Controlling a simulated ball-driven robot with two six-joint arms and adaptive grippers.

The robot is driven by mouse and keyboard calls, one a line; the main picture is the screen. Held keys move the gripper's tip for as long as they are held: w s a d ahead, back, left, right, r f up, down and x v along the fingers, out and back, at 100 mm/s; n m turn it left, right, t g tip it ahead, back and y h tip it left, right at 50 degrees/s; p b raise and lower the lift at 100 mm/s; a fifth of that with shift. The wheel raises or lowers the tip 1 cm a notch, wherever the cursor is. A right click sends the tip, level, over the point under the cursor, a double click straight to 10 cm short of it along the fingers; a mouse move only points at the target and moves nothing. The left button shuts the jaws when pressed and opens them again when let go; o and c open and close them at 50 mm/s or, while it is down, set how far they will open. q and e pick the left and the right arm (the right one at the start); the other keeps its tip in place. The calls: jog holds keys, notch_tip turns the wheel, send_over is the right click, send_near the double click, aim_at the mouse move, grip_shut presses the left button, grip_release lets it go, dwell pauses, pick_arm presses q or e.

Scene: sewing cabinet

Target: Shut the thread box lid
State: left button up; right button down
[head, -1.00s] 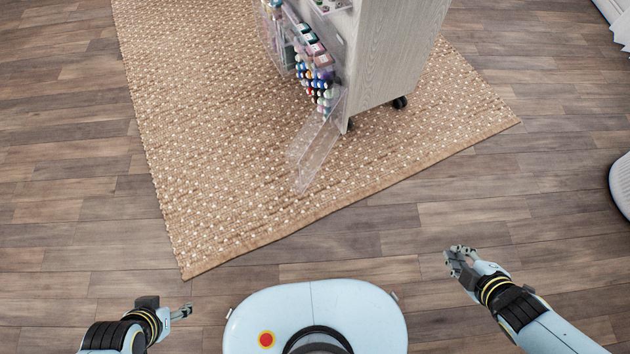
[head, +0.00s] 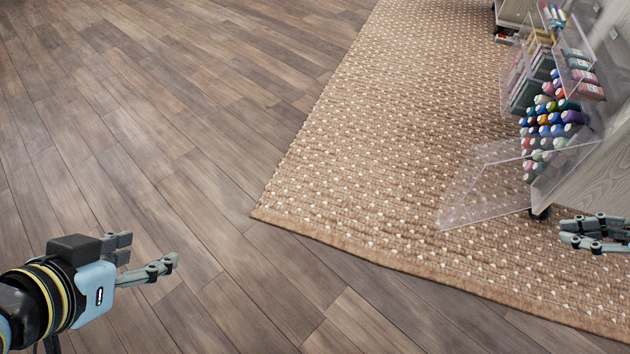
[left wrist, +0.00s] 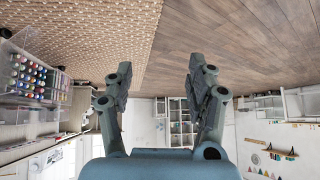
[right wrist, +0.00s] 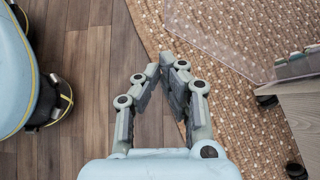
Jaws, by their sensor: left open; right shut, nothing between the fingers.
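The clear thread box (head: 512,110) is on the side of the grey cabinet at the right of the head view, with many coloured spools inside. Its transparent lid (head: 470,195) hangs open, sloping down and out over the rug. The lid also shows at the top of the right wrist view (right wrist: 235,32). My right gripper (head: 566,231) is shut and empty, in front of the cabinet's lower corner, to the right of the lid and apart from it in the right wrist view. My left gripper (head: 148,254) is open and empty over bare floor, far left of the box.
A woven rug (head: 350,170) lies under the cabinet (head: 600,175), which stands on casters. Wooden floor (head: 150,120) to the left is clear. The left wrist view shows white furniture and shelves (left wrist: 180,120) farther off.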

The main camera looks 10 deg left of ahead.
pick_arm(q)
jog(key=shift+g, duration=0.3)
jog(key=f, duration=0.1)
jog(key=s+f, duration=0.1)
jog(key=s+f+b, duration=0.1)
jog(key=f, duration=0.1)
pick_arm(e)
jog(key=f, duration=0.1)
jog(key=d+f, duration=0.1)
jog(key=shift+w+f, duration=0.3)
pick_arm(q)
jog(key=w+d+r+m+t+h+b, duration=0.1)
jog(key=w+r+t+b, duration=0.4)
jog(key=t, duration=0.4)
jog(key=shift+w+d+r+t+b, duration=0.3)
jog(key=shift+w+r+t+b, duration=0.1)
jog(key=shift+w+r, duration=0.3)
pick_arm(e)
jog(key=w+a+r+x, duration=0.1)
jog(key=x, duration=1.1)
jog(key=shift+w+a, duration=0.15)
jog(key=shift+a, duration=0.25)
jog(key=shift+r, duration=0.1)
